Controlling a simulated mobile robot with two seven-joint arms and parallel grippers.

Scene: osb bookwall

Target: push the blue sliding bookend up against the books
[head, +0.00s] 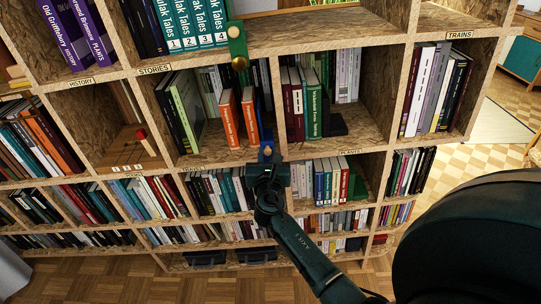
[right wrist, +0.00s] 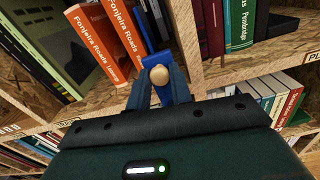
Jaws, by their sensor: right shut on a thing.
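The blue sliding bookend (head: 266,151) sits at the front edge of the middle shelf, just right of the orange books (head: 229,118). In the right wrist view the bookend (right wrist: 154,62) shows as a blue front piece with a pale round knob. My right gripper (head: 267,162) reaches up to it from below and is shut on it, with a finger on each side of the knob in the right wrist view (right wrist: 159,80). The orange books (right wrist: 95,42) stand left of the bookend, one of them leaning. How far the bookend is from them is hard to tell. My left gripper is not in view.
A wooden divider (head: 275,100) stands close to the right of the bookend. Dark red and green books (head: 313,105) fill part of the compartment to the right. Filled shelves lie below.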

